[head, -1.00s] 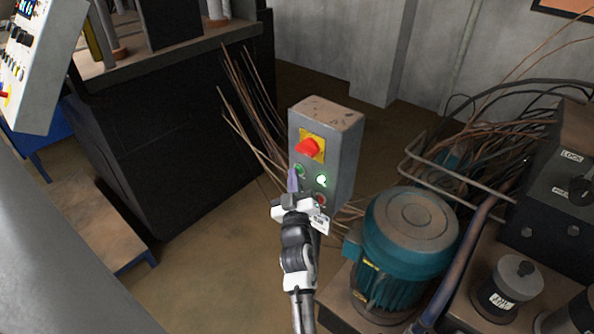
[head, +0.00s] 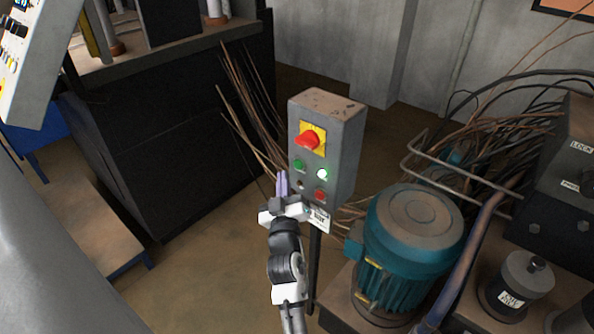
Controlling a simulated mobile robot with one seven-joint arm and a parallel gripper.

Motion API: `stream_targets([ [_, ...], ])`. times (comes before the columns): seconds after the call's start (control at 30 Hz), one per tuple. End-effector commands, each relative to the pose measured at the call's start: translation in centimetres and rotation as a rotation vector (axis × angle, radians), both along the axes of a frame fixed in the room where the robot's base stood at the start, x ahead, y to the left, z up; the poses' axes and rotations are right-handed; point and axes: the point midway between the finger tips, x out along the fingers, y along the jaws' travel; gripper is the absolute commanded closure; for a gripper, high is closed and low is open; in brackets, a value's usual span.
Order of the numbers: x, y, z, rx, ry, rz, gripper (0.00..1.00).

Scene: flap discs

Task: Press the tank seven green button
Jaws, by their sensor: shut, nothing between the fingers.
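A grey control box (head: 344,150) stands on a thin post in the middle of the head view. Its front has a red rotary switch (head: 309,139) on a yellow plate. Below it are a green button (head: 299,164) at left and a brightly lit green-white button (head: 322,174) at right. A red button (head: 319,195) and a small dark one (head: 301,184) sit lower. No tank number is readable. My gripper (head: 282,183) is shut and empty, its purple-grey fingers pointing up, just left of the box's lower front in the picture. Contact is not visible.
A large black machine (head: 170,130) fills the left. Open floor (head: 200,240) lies between.

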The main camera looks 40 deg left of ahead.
Motion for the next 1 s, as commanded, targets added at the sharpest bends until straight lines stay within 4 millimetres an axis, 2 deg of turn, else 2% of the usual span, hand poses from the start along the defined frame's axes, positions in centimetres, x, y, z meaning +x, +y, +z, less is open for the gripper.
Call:
stream_targets([
  [0.03,-0.6,0.0,-0.5,0.001,0.000,0.001,1.00],
  [0.3,-2.6,0.2,-0.2,0.000,0.000,0.000,1.00],
  [1.0,-2.7,0.2,0.0,0.000,0.000,0.000,1.00],
])
